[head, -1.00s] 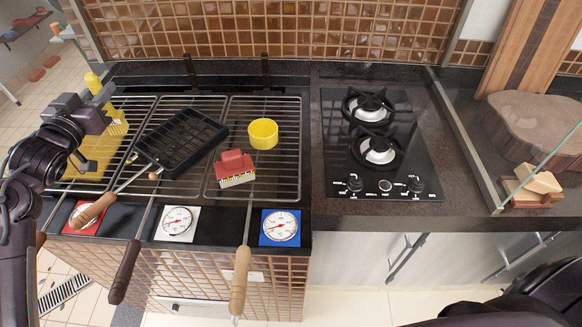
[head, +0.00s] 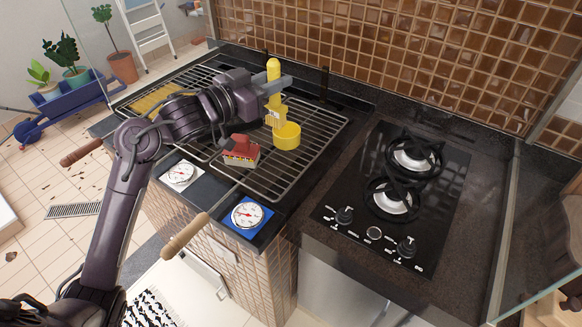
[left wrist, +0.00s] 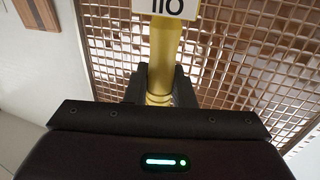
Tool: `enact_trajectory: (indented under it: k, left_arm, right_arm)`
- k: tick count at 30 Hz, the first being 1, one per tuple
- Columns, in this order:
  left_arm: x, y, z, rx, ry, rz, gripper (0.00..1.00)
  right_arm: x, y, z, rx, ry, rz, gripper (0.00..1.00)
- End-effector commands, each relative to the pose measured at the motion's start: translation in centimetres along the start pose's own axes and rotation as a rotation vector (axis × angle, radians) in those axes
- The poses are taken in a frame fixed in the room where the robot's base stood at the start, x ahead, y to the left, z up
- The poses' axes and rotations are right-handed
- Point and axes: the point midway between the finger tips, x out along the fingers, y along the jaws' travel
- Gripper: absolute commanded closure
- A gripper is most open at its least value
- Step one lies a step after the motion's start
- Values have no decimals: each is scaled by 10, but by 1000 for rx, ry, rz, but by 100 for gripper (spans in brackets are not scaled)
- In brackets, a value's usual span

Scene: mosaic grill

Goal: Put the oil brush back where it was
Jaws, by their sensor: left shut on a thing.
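In the head view, my left gripper (head: 274,88) is shut on the yellow oil brush (head: 273,68) and holds it upright above the grill. The brush's lower end is right at the yellow cup (head: 287,136), overlapping its back rim; I cannot tell whether it is inside or just behind it. In the left wrist view, the fingers (left wrist: 160,88) clasp the yellow handle (left wrist: 163,55) from both sides, with a tag marked 110 beyond them. My right gripper is not in view.
A gas hob (head: 400,195) stands on the right. A yellow slab (head: 158,97) lies on the far left rack. My left arm covers much of the rack between them.

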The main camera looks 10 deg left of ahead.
Motion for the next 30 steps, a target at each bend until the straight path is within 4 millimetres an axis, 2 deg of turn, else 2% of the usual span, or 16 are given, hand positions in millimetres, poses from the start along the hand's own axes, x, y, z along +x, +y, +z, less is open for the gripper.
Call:
enact_trajectory:
  k: [1,7,13,21,27,30]
  left_arm:
    - [0,0,14,-9,-6,-1,100]
    - [0,0,67,-10,-5,-2,100]
    - [0,0,115,-7,-2,-2,100]
    - [0,0,144,-2,-1,-1,100]
    - [0,0,173,-3,-2,-2,100]
    - [0,0,181,0,1,-2,100]
  right_arm:
    - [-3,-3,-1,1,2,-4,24]
    - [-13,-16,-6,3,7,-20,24]
    - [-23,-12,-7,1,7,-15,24]
    - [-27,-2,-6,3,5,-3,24]
    - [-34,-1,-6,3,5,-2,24]
    - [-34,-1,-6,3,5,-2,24]
